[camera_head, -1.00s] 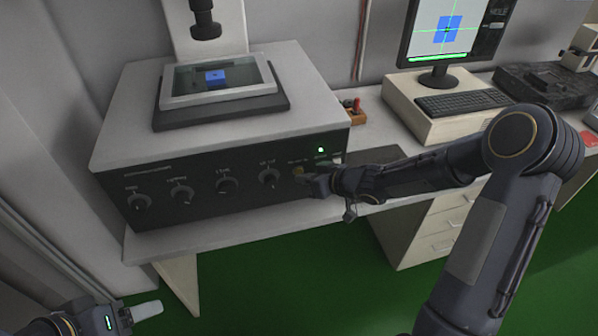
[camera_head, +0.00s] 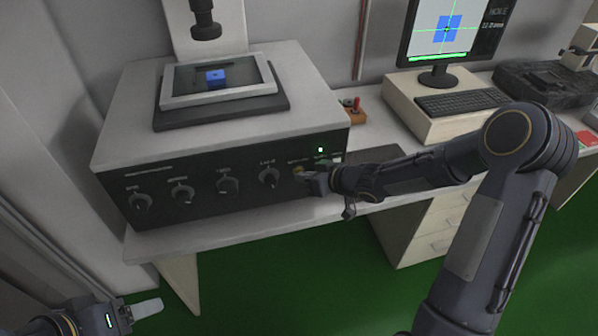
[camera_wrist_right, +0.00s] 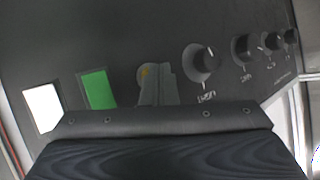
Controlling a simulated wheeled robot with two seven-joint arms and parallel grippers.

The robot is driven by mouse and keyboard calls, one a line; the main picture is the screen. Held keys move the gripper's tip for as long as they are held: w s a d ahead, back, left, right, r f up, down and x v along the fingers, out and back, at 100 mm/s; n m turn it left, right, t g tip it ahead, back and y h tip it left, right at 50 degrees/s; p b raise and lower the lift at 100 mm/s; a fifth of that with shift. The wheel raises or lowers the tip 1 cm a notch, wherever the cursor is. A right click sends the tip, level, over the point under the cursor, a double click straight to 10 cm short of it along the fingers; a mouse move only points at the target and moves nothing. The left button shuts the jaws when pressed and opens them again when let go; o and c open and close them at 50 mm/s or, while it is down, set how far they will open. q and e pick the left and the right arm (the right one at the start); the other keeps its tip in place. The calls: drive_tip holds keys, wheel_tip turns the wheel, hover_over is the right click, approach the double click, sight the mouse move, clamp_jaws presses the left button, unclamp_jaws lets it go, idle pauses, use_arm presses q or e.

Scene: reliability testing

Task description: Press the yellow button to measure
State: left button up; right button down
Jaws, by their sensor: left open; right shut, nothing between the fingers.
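The yellow button (camera_head: 298,170) is on the right part of the machine's black front panel (camera_head: 225,190). My right gripper (camera_head: 306,175) is shut and empty, with its tips at the button in the head view. In the right wrist view a small bit of the yellow button (camera_wrist_right: 145,72) shows behind the closed fingers (camera_wrist_right: 157,84), which hide most of it. Whether they press it in cannot be told. A blue block (camera_head: 215,77) lies on the machine's glass stage (camera_head: 250,88). My left gripper (camera_head: 146,309) is open at the lower left, away from the machine.
Several dark knobs (camera_head: 228,186) line the panel to the left of the button. A green button (camera_wrist_right: 99,89) and a white one (camera_wrist_right: 42,107) sit beside it in the wrist view. A monitor (camera_head: 447,35) and keyboard (camera_head: 463,102) stand at the right.

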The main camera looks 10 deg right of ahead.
drive_tip(key=shift+s, duration=0.65)
drive_tip(key=shift+s+d+b, duration=0.15)
drive_tip(key=shift+s+b, duration=0.55)
drive_tip(key=shift+s, duration=1.8)
drive_tip(key=s+d+r+m+h, duration=0.4)
drive_tip(key=s+d+r+h, duration=0.35)
drive_tip(key=d, duration=0.25)
drive_tip(key=s+a+r+m+g+y, duration=0.1)
drive_tip(key=s+a+g, duration=0.1)
drive_tip(key=s, duration=0.7)
drive_tip(key=s+a+r+m+g+y, duration=0.1)
drive_tip(key=s+a+y, duration=0.1)
drive_tip(key=s, duration=0.7)
drive_tip(key=shift+s+a+m+g, duration=0.2)
drive_tip(key=shift+a+m+g, duration=0.2)
drive_tip(key=shift+a, duration=0.15)
